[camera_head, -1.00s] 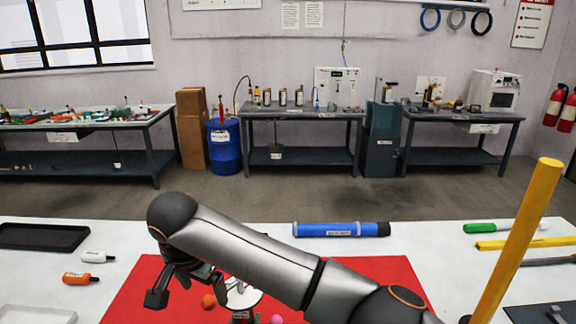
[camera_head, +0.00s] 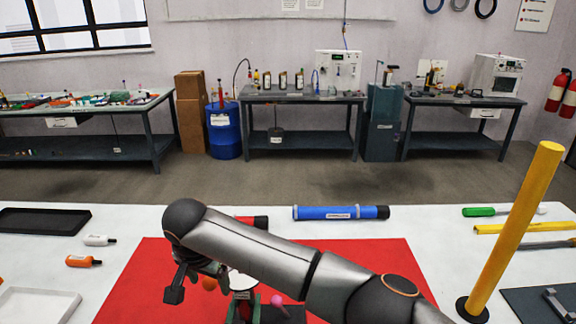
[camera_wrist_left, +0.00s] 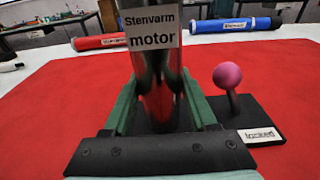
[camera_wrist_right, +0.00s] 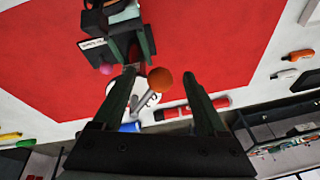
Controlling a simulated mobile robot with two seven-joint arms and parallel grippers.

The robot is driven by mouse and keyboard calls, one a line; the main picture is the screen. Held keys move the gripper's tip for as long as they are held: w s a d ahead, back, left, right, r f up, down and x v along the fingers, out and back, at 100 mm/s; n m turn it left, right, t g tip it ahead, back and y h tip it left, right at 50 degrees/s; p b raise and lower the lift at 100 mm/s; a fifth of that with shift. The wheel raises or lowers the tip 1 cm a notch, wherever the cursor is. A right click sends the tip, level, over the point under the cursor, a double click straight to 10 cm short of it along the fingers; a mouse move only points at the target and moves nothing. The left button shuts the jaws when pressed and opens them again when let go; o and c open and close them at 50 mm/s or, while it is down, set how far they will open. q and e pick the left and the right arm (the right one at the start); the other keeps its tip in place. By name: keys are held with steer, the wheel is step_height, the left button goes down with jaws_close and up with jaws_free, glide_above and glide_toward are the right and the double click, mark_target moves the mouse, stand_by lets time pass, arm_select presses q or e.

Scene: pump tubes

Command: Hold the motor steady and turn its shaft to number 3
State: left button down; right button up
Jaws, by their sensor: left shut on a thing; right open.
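The motor is a shiny metal cylinder labelled "Stenvarm motor" in the left wrist view (camera_wrist_left: 152,75). My left gripper (camera_wrist_left: 160,122) is shut on it, one green finger on each side. The motor's white top disc (camera_head: 241,281) shows in the head view, partly hidden by my right arm; no numbers are readable. A silver crank (camera_wrist_right: 146,100) with an orange ball knob (camera_wrist_right: 160,79) is at the top of the motor. My right gripper (camera_wrist_right: 166,93) is open, its fingers apart around the knob's position in view; contact cannot be told.
A pink ball knob (camera_wrist_left: 227,76) on a black base labelled "locked" (camera_wrist_left: 262,120) stands beside the motor on the red mat (camera_head: 140,290). Red (camera_head: 258,221) and blue (camera_head: 325,213) tubes lie behind. A yellow post (camera_head: 512,235) stands at right.

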steer(key=shift+x, duration=0.9)
steer(key=shift+c, duration=0.3)
jaws_close()
